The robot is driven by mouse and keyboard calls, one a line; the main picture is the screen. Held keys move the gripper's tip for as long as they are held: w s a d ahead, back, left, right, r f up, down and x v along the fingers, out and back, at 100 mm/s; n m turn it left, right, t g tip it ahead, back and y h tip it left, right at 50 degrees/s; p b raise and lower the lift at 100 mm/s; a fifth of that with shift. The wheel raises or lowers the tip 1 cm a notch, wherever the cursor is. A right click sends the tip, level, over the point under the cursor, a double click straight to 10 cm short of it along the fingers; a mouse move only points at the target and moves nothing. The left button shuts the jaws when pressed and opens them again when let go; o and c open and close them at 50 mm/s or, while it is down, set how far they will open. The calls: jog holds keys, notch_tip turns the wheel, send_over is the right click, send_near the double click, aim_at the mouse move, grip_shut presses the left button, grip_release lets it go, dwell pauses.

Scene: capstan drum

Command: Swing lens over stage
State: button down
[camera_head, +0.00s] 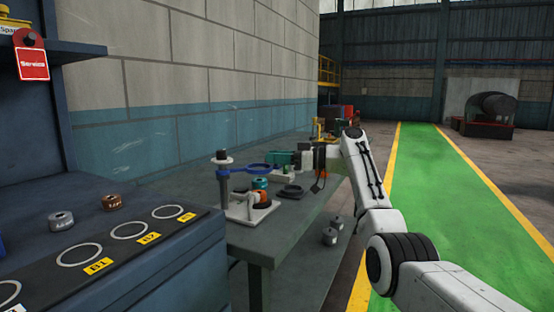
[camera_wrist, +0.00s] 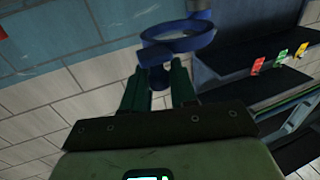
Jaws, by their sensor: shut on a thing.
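The blue lens ring (camera_head: 256,168) sits on an arm that reaches out to the right from a dark upright post (camera_head: 222,175). Below it is a white base plate (camera_head: 238,213) with a teal-topped piece (camera_head: 260,183) and an orange part (camera_head: 263,196). Whether the ring is directly above them I cannot tell. My green gripper (camera_head: 276,159) is at the ring's far right side. In the wrist view my gripper's fingers (camera_wrist: 158,80) are closed around a blue knob on the near side of the ring (camera_wrist: 180,42); the knob is partly hidden between them.
The green-grey workbench (camera_head: 290,215) carries a dark round piece (camera_head: 291,191) right of the base plate. A blue cabinet (camera_head: 150,225) with ringed, labelled spots stands at left front. Two grey cylinders (camera_head: 330,236) lie low beside the bench. The green walkway (camera_head: 430,200) is clear.

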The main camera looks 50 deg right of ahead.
jog(key=shift+w, duration=0.15)
jog(key=c, duration=1)
grip_release()
jog(key=shift+c, duration=0.2)
jog(key=p+v, duration=0.1)
jog(key=v, duration=0.9)
jog(key=shift+s+d, duration=0.2)
jog(key=shift+s, duration=0.1)
jog(key=shift+f, duration=0.1)
